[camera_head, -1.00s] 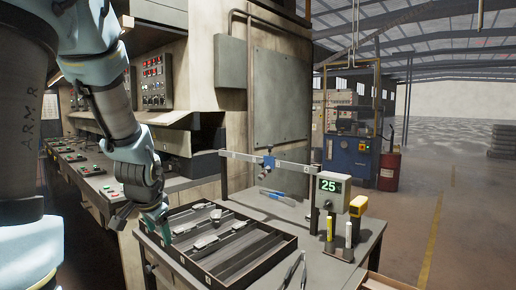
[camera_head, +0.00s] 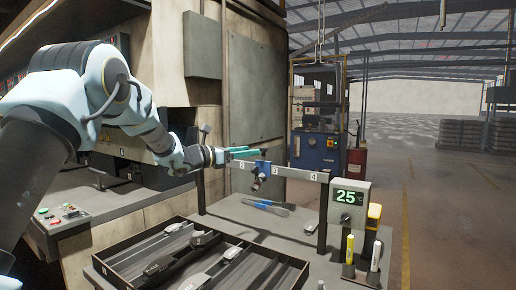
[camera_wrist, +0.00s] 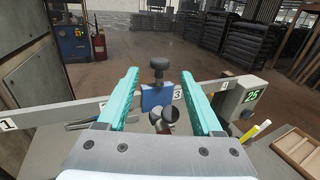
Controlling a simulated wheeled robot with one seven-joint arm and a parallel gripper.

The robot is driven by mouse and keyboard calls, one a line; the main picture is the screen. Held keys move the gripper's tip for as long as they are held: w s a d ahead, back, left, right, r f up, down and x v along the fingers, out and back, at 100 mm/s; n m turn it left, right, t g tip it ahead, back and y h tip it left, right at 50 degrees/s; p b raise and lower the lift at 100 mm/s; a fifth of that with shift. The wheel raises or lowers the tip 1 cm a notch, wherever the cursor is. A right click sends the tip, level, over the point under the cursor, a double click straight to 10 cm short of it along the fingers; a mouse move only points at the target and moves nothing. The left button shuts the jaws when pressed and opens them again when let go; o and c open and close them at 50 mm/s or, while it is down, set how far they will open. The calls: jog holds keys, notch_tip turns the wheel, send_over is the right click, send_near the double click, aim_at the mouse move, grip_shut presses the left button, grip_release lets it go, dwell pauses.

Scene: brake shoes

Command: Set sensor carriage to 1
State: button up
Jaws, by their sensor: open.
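The sensor carriage is a blue block (camera_head: 263,169) on a grey rail (camera_head: 297,175), with a dark knob on top and a dark sensor hanging below. It sits just left of the 3 label. The rail's 1 label shows at the far left in the wrist view. My gripper (camera_head: 246,153) is open, with teal fingers level with the carriage's top in the head view. In the wrist view, my gripper (camera_wrist: 160,72) has one finger on each side of the carriage (camera_wrist: 157,98) in the picture. I see no clear contact. A finger hides part of the rail.
A display box (camera_head: 349,206) reading 25 stands at the rail's right end. Yellow and white markers stand beside it. A divided tray of brake shoes (camera_head: 127,280) lies in front on the table. A blue-handled tool (camera_head: 266,207) lies behind, below the rail.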

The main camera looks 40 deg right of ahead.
jog(key=s+d+p, duration=0.1)
jog(key=d+p, duration=0.3)
jog(key=d, duration=0.6)
jog(key=shift+s, duration=0.2)
grip_shut()
dwell(1.1)
